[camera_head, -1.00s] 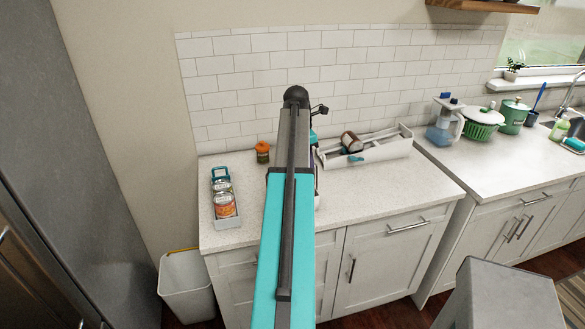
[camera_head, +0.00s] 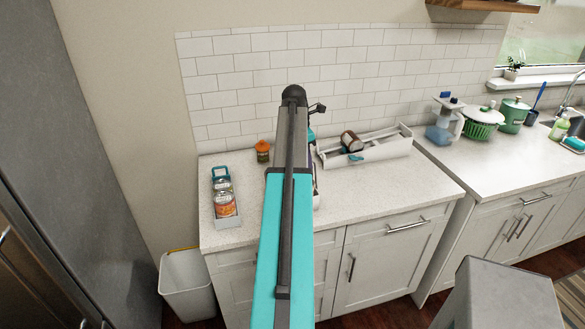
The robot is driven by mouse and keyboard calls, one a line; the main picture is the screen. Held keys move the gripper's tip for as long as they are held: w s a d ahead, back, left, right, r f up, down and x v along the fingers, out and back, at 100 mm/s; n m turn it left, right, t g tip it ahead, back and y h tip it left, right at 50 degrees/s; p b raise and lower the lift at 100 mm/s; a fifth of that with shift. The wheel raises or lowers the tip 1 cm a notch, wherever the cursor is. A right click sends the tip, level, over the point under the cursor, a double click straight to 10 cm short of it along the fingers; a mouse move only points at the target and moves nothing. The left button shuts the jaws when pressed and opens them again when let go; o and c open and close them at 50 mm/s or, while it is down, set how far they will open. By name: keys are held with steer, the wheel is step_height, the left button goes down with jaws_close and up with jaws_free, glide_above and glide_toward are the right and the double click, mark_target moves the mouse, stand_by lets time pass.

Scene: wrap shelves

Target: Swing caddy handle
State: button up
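A long white caddy (camera_head: 392,150) lies on the counter against the tiled wall, right of my arm. A teal grip piece (camera_head: 357,157) shows at its front side, and a dark jar with a pale lid (camera_head: 350,141) lies tilted in it. A narrow grey holder (camera_head: 227,223) with a teal loop at its back end (camera_head: 221,173) stands on the counter at left, with several cans (camera_head: 224,204) in a row. My raised arm fills the middle of the view. It hides my gripper and the counter behind it, so I cannot see what the gripper touches.
A small orange-lidded jar (camera_head: 263,151) stands left of my arm. A blue-and-clear jug (camera_head: 443,124), a green colander (camera_head: 483,123) and a green canister (camera_head: 513,115) stand at the back right. A white bin (camera_head: 187,287) is on the floor at left. The right front counter is clear.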

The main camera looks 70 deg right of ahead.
steer(key=shift+w+d, duration=0.1)
steer(key=shift+w+d+f, duration=0.6)
steer(key=shift+w+d, duration=0.2)
steer(key=shift+d, duration=0.1)
steer(key=shift+w, duration=0.1)
stand_by(0.6)
steer(key=shift+w+d+f, duration=0.1)
steer(key=shift+d+f, duration=0.05)
steer(key=shift+f, duration=0.05)
steer(key=shift+w+d+f, duration=0.6)
steer(key=shift+d+f, duration=0.05)
steer(key=shift+f, duration=0.15)
steer(key=shift+w+d+f, duration=0.15)
steer(key=shift+f, duration=0.05)
stand_by(0.4)
steer(key=shift+w+d+f, duration=0.2)
steer(key=shift+f, duration=0.1)
stand_by(0.3)
